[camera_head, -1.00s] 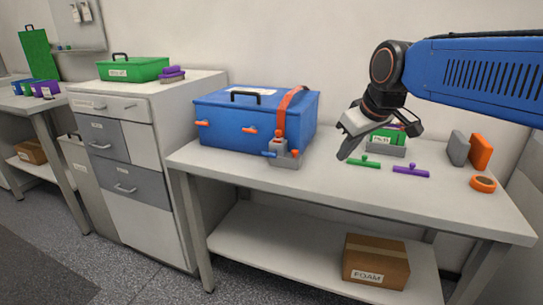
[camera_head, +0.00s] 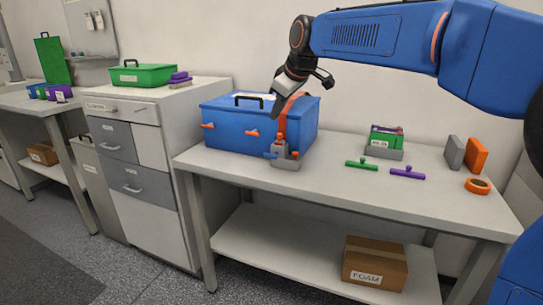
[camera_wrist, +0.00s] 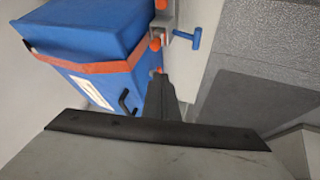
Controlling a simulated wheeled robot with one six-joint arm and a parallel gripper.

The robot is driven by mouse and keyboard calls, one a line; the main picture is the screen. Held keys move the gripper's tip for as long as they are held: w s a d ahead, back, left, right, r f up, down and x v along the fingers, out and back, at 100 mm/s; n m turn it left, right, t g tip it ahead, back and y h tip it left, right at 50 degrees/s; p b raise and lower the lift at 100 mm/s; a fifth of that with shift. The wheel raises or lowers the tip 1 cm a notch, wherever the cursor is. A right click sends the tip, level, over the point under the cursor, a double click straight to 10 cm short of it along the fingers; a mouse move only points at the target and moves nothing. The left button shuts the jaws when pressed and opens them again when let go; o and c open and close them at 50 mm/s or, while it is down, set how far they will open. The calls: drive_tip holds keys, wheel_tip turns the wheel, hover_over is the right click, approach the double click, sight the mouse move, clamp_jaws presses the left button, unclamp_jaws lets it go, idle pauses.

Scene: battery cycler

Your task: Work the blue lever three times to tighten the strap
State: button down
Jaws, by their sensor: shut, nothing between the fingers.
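The blue box (camera_head: 232,133) with an orange strap (camera_head: 282,125) over it stands on the bench; both also show in the wrist view, the box (camera_wrist: 90,30) and the strap (camera_wrist: 90,68). A grey ratchet block (camera_head: 285,163) sits at the box's front right. The blue lever (camera_head: 270,155) juts left from it and shows as a blue T-shape in the wrist view (camera_wrist: 190,37). My gripper (camera_head: 274,112) is shut and empty above the box's front edge, just left of the strap. It is above the lever and apart from it. Its fingers (camera_wrist: 160,92) show from behind in the wrist view.
Orange latches (camera_head: 208,126) stick out from the box front. The bench front between ratchet and bars is clear.

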sight(273, 155)
idle(0.3)
drive_tip(key=shift+s+a+f, duration=0.15)
drive_tip(key=shift+s+f, duration=0.2)
drive_tip(key=shift+f, duration=1.05)
drive_tip(key=shift+s+a+f, duration=0.1)
drive_tip(key=shift+s+f, duration=0.3)
drive_tip(key=shift+f, duration=1.05)
drive_tip(key=shift+s+a+f, duration=0.15)
drive_tip(key=shift+s+f, duration=0.2)
drive_tip(key=shift+f, duration=1.05)
drive_tip(key=shift+s+a+f, duration=0.1)
drive_tip(key=shift+s+f, duration=0.15)
drive_tip(key=shift+f, duration=0.6)
drive_tip(key=shift+s+a+f, duration=0.1)
drive_tip(key=shift+s+f, duration=0.1)
drive_tip(key=shift+f, duration=0.65)
idle(0.7)
drive_tip(key=shift+r, duration=0.1)
drive_tip(key=shift+w+d+r, duration=0.1)
drive_tip(key=shift+w+r, duration=0.15)
drive_tip(key=shift+r, duration=0.55)
drive_tip(key=shift+w+d+r, duration=0.1)
drive_tip(key=shift+w+r, duration=0.1)
drive_tip(key=shift+r, duration=0.6)
